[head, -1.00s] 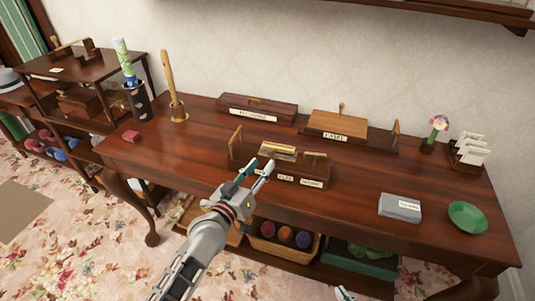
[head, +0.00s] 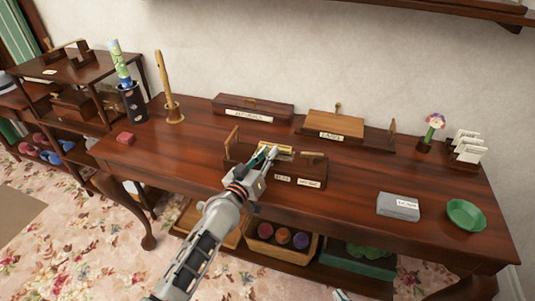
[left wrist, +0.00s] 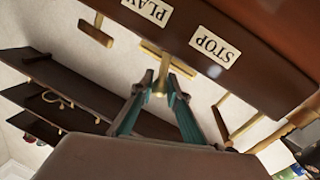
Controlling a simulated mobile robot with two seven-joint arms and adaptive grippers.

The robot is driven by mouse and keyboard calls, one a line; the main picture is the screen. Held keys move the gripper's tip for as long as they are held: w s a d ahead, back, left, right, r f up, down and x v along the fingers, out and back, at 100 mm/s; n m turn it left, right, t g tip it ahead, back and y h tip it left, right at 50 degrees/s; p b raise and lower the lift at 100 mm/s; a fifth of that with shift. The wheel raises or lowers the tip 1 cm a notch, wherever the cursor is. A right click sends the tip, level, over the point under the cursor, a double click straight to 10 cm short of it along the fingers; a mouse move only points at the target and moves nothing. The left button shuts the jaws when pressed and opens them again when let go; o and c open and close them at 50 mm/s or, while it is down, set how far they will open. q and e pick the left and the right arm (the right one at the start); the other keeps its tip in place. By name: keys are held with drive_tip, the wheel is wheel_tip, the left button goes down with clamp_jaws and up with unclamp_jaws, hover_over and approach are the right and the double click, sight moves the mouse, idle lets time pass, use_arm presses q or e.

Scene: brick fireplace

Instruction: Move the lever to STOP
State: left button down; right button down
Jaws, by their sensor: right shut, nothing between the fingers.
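A dark wooden box with a brass lever (head: 276,148) stands mid-table in the head view. In the left wrist view the lever (left wrist: 155,53) is a brass crossbar on a stem, beside the upside-down labels PLAY (left wrist: 147,11) and STOP (left wrist: 215,47); the lever lies between them. My left gripper (head: 268,153) reaches the lever from the front. In the left wrist view its teal fingers (left wrist: 161,84) converge on the brass stem, with no clear gap beside it. Only a tip of my right gripper (head: 341,295) shows at the bottom edge of the head view.
Behind stand a long labelled box (head: 253,108) and a labelled wooden box (head: 336,123). A grey block (head: 398,206) and green bowl (head: 466,214) lie at right. The front left tabletop is clear.

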use_arm(q)
drive_tip(key=shift+a+f+n, duration=0.2)
drive_tip(key=shift+a+n, duration=0.1)
drive_tip(key=shift+n, duration=0.6)
drive_tip(key=c, duration=2)
unclamp_jaws()
drive_tip(key=shift+o, duration=0.2)
drive_tip(key=v, duration=1.2)
drive_tip(key=shift+f, duration=0.15)
